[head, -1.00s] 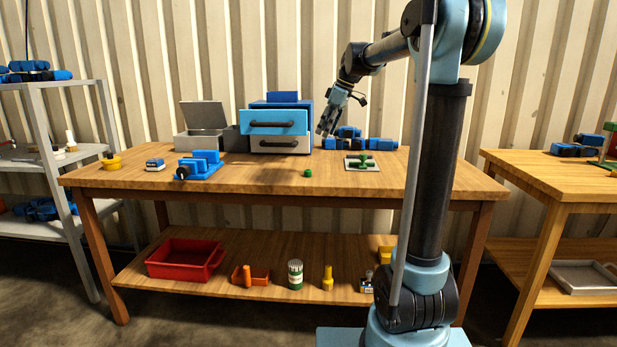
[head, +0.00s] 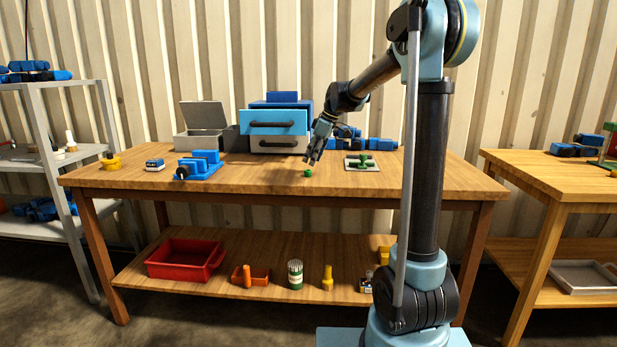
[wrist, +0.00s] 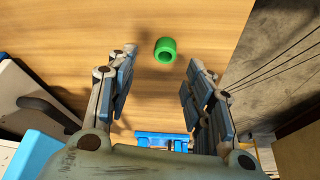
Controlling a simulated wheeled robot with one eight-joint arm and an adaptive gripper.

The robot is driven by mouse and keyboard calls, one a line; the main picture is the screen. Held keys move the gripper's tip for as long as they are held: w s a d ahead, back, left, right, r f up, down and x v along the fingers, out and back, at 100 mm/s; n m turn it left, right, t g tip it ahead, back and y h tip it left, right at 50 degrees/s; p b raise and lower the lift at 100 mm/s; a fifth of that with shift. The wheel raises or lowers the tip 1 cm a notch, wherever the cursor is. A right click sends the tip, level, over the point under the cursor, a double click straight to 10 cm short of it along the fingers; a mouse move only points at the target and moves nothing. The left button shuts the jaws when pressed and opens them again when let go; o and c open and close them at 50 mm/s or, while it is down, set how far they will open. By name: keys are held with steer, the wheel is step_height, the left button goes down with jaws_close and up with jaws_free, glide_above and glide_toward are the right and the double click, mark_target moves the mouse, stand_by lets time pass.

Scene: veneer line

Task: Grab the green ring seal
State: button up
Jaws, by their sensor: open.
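The green ring seal (head: 308,173) lies on the wooden tabletop near its front edge. In the wrist view the green ring seal (wrist: 165,50) shows its open bore, beyond the fingertips and roughly centred between the two fingers. My gripper (head: 312,160) is just above the seal in the head view, pointing down. In the wrist view my gripper (wrist: 162,62) is open, with its fingers spread wide and nothing between them. The seal appears apart from both fingers.
A two-drawer unit (head: 276,143) stands behind the gripper. A blue vise (head: 200,165) is to the left. A plate with a green-handled part (head: 364,162) is to the right, with blue parts (head: 375,144) behind it. The tabletop around the seal is clear.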

mark_target(308, 173)
steer(key=shift+s+x, duration=0.15)
steer(key=shift+x, duration=1.15)
steer(key=shift+s+x, duration=0.1)
steer(key=shift+x, duration=1.2)
steer(key=shift+c, duration=0.6)
steer(key=c, duration=0.9)
